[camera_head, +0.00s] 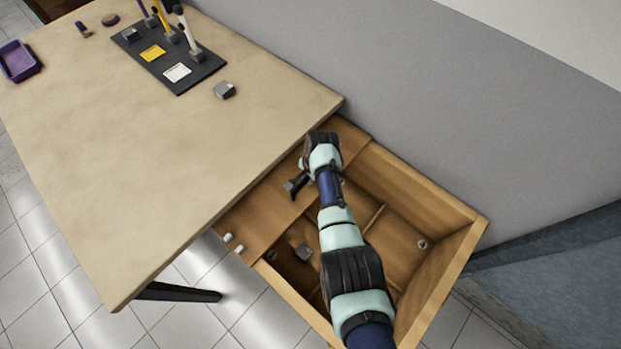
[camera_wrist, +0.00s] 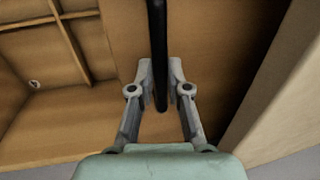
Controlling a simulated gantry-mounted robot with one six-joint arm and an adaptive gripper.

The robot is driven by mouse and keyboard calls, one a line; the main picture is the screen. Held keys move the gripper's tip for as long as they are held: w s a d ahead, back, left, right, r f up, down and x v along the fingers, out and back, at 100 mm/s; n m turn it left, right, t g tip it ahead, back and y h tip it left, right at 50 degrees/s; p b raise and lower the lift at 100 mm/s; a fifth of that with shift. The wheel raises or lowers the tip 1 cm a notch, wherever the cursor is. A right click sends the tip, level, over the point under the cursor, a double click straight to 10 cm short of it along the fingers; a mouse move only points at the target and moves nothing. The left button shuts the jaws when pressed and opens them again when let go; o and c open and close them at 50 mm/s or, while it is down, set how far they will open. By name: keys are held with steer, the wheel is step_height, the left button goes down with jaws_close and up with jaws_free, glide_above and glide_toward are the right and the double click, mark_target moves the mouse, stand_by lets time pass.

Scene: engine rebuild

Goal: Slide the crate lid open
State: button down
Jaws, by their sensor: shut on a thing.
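The wooden crate (camera_head: 462,236) stands beside the table's right edge in the head view, with its divided inside largely exposed. Its wooden lid (camera_head: 262,213) lies across the crate's table side and reaches toward the table edge. A dark bar handle (camera_head: 293,184) is on the lid. It also shows as a black bar (camera_wrist: 157,40) in the wrist view. My gripper (camera_wrist: 160,68) has its two fingers on either side of this bar and is shut on it. In the head view my arm covers part of the lid and crate.
The table (camera_head: 180,160) has a clear middle. A dark board (camera_head: 170,60) with upright pieces, a grey block (camera_head: 224,90) and a purple tray (camera_head: 18,62) are on it. A small grey part (camera_head: 303,252) and a ring-like part (camera_head: 422,244) lie inside the crate. A grey wall runs behind.

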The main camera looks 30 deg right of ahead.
steer(key=shift+w+a, duration=0.1)
steer(key=shift+w, duration=0.25)
steer(key=c, duration=1.1)
jaws_free()
steer(key=shift+c, duration=0.2)
step_height(320, 180, up, 12)
steer(key=s, duration=0.2)
steer(key=shift+s+d, duration=0.15)
steer(key=shift+d, duration=0.2)
steer(key=shift+f, duration=0.1)
